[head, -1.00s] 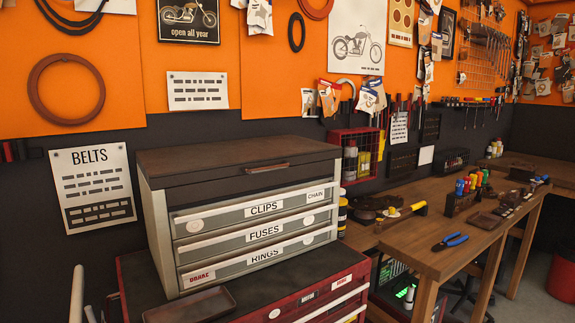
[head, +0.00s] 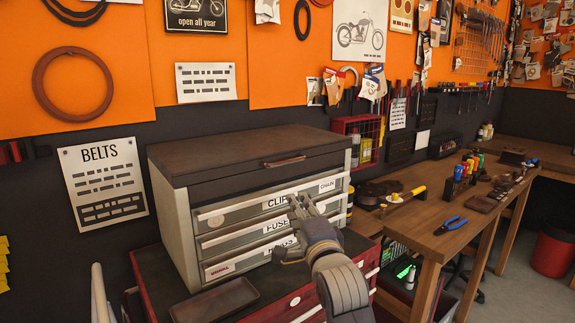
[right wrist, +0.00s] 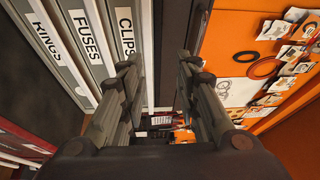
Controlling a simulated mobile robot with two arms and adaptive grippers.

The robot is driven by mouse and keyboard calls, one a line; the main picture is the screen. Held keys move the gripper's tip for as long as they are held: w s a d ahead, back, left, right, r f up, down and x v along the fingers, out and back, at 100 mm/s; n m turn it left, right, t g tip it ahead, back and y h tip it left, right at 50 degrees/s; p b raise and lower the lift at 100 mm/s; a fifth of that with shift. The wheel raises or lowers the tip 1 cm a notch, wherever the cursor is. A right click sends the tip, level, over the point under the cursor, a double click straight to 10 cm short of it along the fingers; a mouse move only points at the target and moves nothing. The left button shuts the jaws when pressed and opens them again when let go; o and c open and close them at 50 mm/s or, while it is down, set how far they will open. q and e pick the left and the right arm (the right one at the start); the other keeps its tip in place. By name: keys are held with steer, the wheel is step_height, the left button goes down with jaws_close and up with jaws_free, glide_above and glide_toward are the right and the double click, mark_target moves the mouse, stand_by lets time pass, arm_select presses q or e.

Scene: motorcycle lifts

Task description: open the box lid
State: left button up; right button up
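The box is a grey metal toolbox (head: 172,215) with a dark brown lid (head: 245,148). The lid appears down, and a bar handle (head: 284,161) sits on its front. My right gripper (head: 301,204) is in front of the drawers labelled CLIPS, FUSES and RINGS, below and slightly right of the lid handle, and covers part of the labels. In the right wrist view its two fingers (right wrist: 158,65) are apart with nothing between them; the drawer fronts show at left. My left gripper is not in view.
The toolbox stands on a red chest (head: 165,285) with a small dark tray (head: 214,300) in front. A wooden workbench (head: 425,235) with tools lies to the right. An orange pegboard wall (head: 130,90) is behind.

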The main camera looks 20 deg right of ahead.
steer(key=m+t, duration=0.1)
glide_toward(287, 163)
steer(key=s+f, duration=0.1)
steer(key=s, duration=0.1)
steer(key=shift+m, duration=0.3)
steer(key=w+p, duration=0.1)
steer(key=w, duration=0.2)
steer(key=w+r+p, duration=0.1)
steer(key=w, duration=0.3)
steer(key=w+r+p, duration=0.1)
steer(key=w, duration=0.3)
steer(key=shift+d, duration=0.3)
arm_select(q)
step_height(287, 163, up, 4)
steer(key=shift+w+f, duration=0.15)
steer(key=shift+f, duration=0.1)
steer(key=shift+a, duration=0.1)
arm_select(e)
jaws_close()
